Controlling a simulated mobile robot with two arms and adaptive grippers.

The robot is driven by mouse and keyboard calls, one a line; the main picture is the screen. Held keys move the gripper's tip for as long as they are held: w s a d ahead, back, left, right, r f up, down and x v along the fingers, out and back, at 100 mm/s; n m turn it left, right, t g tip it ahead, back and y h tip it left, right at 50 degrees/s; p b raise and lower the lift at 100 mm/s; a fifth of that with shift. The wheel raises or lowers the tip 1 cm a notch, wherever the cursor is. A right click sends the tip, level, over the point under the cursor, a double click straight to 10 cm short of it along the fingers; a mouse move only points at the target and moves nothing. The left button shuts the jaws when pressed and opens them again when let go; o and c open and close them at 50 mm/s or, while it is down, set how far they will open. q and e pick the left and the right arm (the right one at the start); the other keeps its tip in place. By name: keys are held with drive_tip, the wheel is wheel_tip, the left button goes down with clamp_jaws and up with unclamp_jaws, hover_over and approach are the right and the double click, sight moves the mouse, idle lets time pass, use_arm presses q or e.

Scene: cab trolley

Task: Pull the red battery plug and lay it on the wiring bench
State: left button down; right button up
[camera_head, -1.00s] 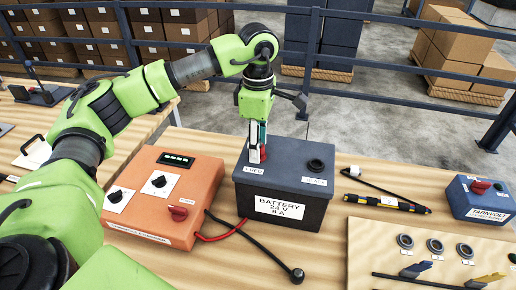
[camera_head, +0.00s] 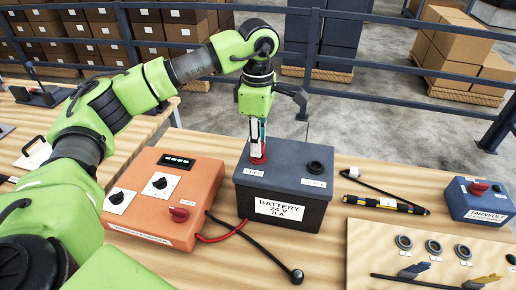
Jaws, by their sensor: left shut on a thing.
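The dark battery (camera_head: 275,218), labelled "BATTERY 24V 8A", stands on a light wooden bench top (camera_head: 150,262). The red plug (camera_head: 258,160) is at the left of its top, in the socket area beside a small red-marked label. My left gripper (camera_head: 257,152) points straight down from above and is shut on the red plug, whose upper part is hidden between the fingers. The plug still touches the battery top. A red cable (camera_head: 222,236) runs from the orange box towards the battery's lower left side. My right gripper is not in view.
An orange control box (camera_head: 190,200) with knobs stands left of the battery. A black plug (camera_head: 296,276) on a black cable lies in front. A tester with a black-and-yellow body (camera_head: 385,204) and a blue box (camera_head: 478,204) are at the right. Another wooden table (camera_head: 100,122) is behind left.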

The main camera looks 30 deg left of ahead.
use_arm(q)
drive_tip(key=shift+r+p, duration=1.25)
drive_tip(key=shift+r, duration=1)
